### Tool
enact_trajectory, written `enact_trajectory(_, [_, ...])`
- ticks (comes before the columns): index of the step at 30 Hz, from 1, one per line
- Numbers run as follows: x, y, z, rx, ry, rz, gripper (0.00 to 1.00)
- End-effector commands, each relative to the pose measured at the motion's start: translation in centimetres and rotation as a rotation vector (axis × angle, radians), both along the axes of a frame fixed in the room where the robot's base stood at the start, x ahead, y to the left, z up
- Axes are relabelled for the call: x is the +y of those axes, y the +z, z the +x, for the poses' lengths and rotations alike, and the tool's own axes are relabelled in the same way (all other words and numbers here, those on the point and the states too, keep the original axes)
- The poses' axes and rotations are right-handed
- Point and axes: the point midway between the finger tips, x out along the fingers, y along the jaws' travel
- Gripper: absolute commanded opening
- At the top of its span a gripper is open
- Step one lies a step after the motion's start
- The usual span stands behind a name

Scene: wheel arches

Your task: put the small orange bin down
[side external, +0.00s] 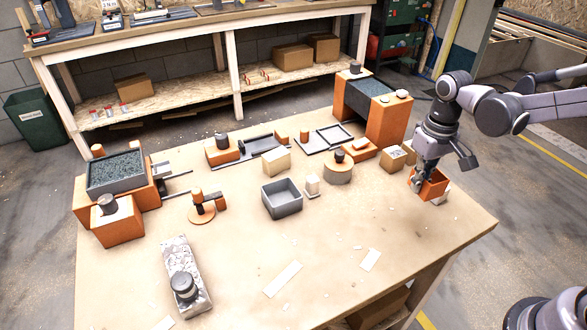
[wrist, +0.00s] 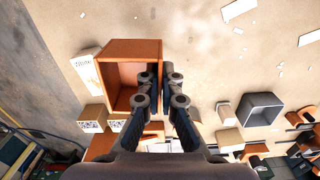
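The small orange bin (side external: 437,182) is at the right end of the tabletop. It looks slightly tilted in the side external view, and I cannot tell whether it touches the table. In the wrist view, the bin (wrist: 133,50) is open toward the camera and looks empty. My gripper (wrist: 160,76) has one finger inside the bin and one outside, closed on its right wall. In the side external view, my gripper (side external: 422,178) comes down from above and hides part of the bin.
A white carton (wrist: 86,70) lies close beside the bin. A cardboard box (side external: 394,158) stands behind it, near a large orange stand (side external: 387,122). A grey bin (side external: 282,199) sits mid-table. The table's front right is mostly clear, with scattered paper scraps.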

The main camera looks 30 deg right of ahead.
Motion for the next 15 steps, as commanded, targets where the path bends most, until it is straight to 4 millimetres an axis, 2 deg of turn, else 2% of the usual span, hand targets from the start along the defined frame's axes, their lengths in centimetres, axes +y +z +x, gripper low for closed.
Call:
enact_trajectory(1, [1.8, 0.0, 0.4, 0.000, 0.020, 0.000, 0.00])
enact_trajectory(9, [11.2, 0.1, 1.1, 0.000, 0.074, -0.003, 0.00])
enact_trajectory(15, [15.8, 0.2, 0.6, -0.001, 0.096, -0.004, 0.00])
